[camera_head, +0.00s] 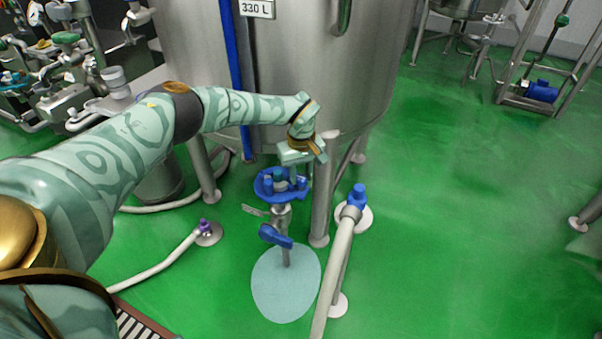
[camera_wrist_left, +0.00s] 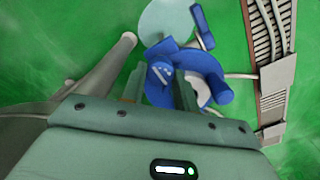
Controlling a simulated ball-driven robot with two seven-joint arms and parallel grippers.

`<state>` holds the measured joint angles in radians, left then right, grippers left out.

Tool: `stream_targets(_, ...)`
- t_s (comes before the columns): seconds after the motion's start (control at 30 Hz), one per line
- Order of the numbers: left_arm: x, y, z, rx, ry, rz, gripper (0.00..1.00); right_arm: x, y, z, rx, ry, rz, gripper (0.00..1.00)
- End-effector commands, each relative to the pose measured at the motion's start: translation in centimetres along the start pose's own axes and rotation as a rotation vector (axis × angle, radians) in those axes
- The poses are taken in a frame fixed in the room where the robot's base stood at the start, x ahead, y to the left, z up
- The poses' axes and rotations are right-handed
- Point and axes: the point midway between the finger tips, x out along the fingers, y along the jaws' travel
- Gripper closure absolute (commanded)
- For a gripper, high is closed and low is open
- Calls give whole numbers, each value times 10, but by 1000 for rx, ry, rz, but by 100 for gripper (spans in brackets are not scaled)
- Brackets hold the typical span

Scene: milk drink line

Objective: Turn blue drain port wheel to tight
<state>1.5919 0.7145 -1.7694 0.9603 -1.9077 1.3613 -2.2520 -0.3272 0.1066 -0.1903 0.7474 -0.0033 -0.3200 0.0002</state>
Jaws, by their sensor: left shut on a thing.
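The blue drain port wheel (camera_head: 265,187) sits under the steel tank, on top of a metal valve stem. My left gripper (camera_head: 296,176) reaches down to it from above and is shut on it. In the left wrist view, the blue wheel (camera_wrist_left: 208,68) shows beyond my left gripper (camera_wrist_left: 160,92), with a blue knob with white marks between the two fingers. Part of the wheel is hidden by the gripper. A blue lever handle (camera_head: 276,236) is lower on the same valve. My right gripper is not in view.
The steel tank (camera_head: 300,80) stands close behind, with a leg (camera_head: 322,200) right of the valve. A pale puddle (camera_head: 285,295) lies below. A pipe with a blue cap (camera_head: 357,195) stands to the right. A floor grate (camera_head: 135,325) is at lower left. Green floor is open at right.

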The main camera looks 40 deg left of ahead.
Motion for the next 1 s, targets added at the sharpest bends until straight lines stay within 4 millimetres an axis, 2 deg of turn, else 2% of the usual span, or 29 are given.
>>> stream_targets(0.47, -1, 1, 0, 15, 1, 2, 93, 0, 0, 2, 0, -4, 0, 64)
stream_targets(0.5, -1, 1, 0, 15, 1, 2, 62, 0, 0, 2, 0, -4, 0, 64)
stream_targets(0.57, -1, 1, 0, 15, 1, 2, 48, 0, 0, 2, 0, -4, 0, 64)
stream_targets(0.87, -2, 0, 0, 13, 1, 1, 48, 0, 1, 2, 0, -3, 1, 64)
stream_targets(1.0, -21, 1, 0, 14, 3, 5, 48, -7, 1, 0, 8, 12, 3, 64)
